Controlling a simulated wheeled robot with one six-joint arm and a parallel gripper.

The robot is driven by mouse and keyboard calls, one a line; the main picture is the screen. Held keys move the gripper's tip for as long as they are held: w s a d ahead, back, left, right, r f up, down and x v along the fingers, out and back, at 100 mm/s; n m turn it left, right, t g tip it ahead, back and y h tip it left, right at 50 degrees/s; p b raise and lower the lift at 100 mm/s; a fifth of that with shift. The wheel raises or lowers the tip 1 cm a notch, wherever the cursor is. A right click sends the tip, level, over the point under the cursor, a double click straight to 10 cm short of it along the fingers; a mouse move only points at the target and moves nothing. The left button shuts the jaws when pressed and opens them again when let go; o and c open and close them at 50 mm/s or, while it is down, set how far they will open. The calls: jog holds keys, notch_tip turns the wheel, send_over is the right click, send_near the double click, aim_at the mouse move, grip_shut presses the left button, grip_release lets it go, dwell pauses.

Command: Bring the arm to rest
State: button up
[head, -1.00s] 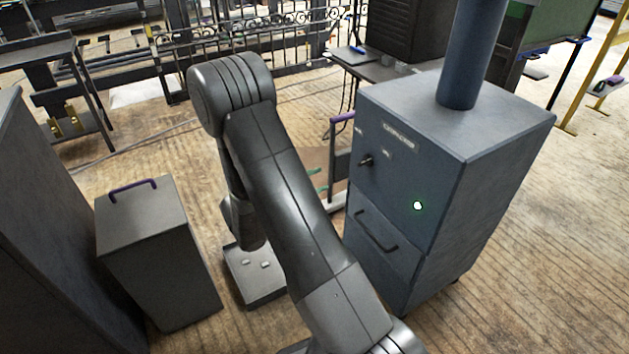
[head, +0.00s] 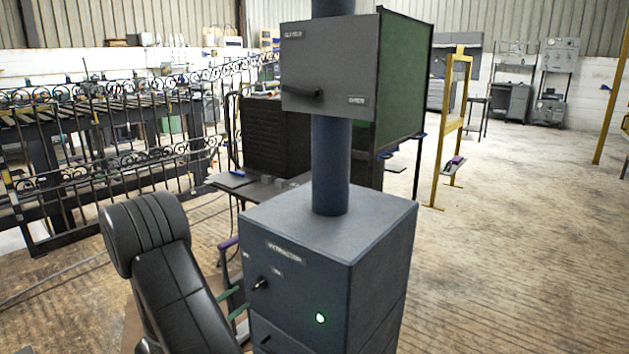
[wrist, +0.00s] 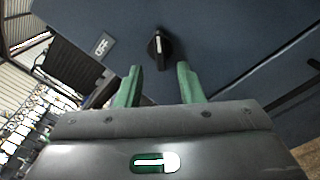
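My arm (head: 165,270) reaches down at the lower left of the head view. My gripper (head: 233,303) has green fingers just left of the front of the blue-grey extractor cabinet (head: 385,240). In the wrist view my gripper (wrist: 159,76) is open, with nothing between its fingers. The cabinet's black knob (wrist: 159,48) shows ahead of the fingertips, apart from them, with a white pointer line. A label reading OFF (wrist: 103,46) is to its left. The knob (head: 261,284) also shows in the head view. A green lamp (head: 320,318) on the cabinet is lit.
A blue pipe (head: 331,165) rises from the cabinet to a grey box with a handle (head: 330,65). A purple handle (head: 228,244) stands near my gripper. A scrollwork gate (head: 110,165) is at the back left. The floor at right (head: 520,220) is largely clear.

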aim_at(255, 287)
jog(key=shift+b+x, duration=0.55)
jog(key=shift+x, duration=2.35)
